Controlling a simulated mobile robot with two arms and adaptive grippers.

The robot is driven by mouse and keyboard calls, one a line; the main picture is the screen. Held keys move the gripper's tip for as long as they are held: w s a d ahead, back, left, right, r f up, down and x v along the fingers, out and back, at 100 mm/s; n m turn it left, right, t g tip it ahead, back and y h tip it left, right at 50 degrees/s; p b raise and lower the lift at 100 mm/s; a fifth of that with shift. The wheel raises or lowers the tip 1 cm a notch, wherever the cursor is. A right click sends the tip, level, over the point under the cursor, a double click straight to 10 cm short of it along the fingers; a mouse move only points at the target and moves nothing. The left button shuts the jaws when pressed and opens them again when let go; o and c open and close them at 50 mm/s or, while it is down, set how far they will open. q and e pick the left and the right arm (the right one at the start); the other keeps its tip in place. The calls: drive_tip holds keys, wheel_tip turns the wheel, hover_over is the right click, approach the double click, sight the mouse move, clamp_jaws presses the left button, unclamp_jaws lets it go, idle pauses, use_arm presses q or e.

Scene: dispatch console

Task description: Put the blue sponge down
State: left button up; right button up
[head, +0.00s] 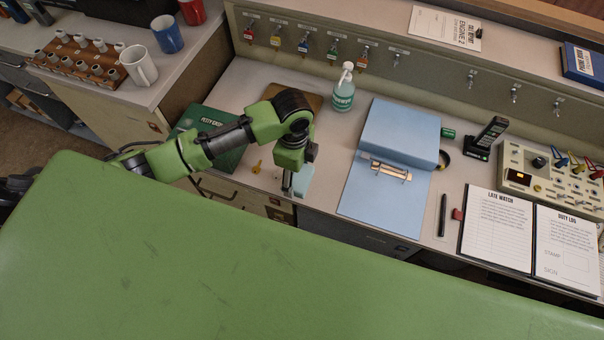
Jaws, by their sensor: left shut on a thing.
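My left gripper (291,184) points down near the front edge of the console desk, between the green petty cash box and the blue binder. It is shut on the blue sponge (304,178), a small pale blue block that shows at the right side of the fingers. The gripper and wrist hide part of the sponge. I cannot tell whether its underside touches the desk. My right gripper is not in view.
An open blue ring binder (367,207) lies right of the gripper. A green petty cash box (222,155) and a brass key (257,167) lie left. A spray bottle (343,92) stands behind. An open logbook (496,224) and pen (442,215) lie farther right.

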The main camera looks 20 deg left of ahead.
sight(302, 172)
use_arm(q)
drive_tip(key=shift+w+d+f, duration=0.15)
drive_tip(key=shift+w+f, duration=0.85)
drive_tip(key=shift+f, duration=0.1)
drive_tip(key=shift+w+d+f, duration=0.1)
drive_tip(key=shift+w+f, duration=0.4)
drive_tip(key=shift+f, duration=1.7)
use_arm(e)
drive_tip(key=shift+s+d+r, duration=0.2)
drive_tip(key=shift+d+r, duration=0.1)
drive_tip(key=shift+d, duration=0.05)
use_arm(q)
drive_tip(key=shift+f, duration=0.15)
drive_tip(key=o, duration=1.3)
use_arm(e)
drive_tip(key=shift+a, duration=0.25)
